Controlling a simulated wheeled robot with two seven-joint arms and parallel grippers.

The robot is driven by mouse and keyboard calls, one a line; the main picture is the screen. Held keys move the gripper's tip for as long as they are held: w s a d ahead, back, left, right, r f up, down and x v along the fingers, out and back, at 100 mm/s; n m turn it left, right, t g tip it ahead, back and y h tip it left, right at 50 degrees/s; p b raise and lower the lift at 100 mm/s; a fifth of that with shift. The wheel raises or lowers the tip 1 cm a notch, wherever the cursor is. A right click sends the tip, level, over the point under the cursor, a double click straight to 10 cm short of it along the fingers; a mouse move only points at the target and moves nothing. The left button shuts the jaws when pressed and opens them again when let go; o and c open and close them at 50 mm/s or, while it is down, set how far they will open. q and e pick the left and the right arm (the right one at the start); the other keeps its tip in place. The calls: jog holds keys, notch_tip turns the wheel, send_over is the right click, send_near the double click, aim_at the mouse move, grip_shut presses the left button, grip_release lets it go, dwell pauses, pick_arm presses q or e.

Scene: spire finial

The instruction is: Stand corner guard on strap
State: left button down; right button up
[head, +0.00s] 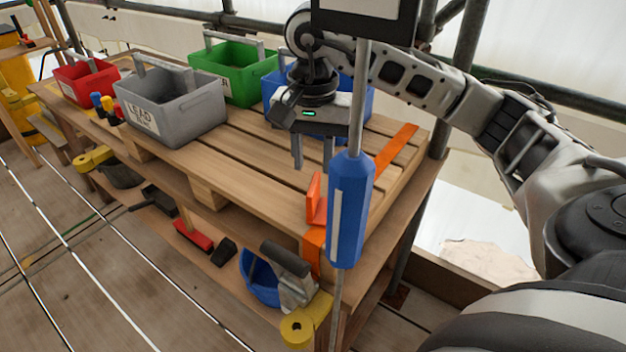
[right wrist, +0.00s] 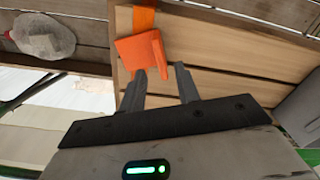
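The orange corner guard (head: 314,198) is an angled piece at the front right of the wooden pallet top, at the orange strap (head: 397,147). The strap crosses the boards and hangs over the front edge. My right gripper (head: 312,162) is open and empty, above the pallet just behind the guard. In the right wrist view the guard (right wrist: 132,52) shows a flat face and a raised flange lying close ahead of the open fingertips (right wrist: 161,72). The strap (right wrist: 143,18) lies beyond it. I cannot tell whether a finger touches the guard. My left gripper is out of view.
A blue body on a grey rod (head: 350,210) stands in the foreground, hiding part of the strap. Grey (head: 170,105), green (head: 235,72), red (head: 86,80) and blue (head: 365,100) bins stand on the pallet. Tools lie on the shelf below. The middle boards are clear.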

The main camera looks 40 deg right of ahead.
notch_tip(320, 180, up, 5)
jog(key=shift+r+p, duration=0.1)
jog(key=shift+p, duration=0.25)
dwell(0.3)
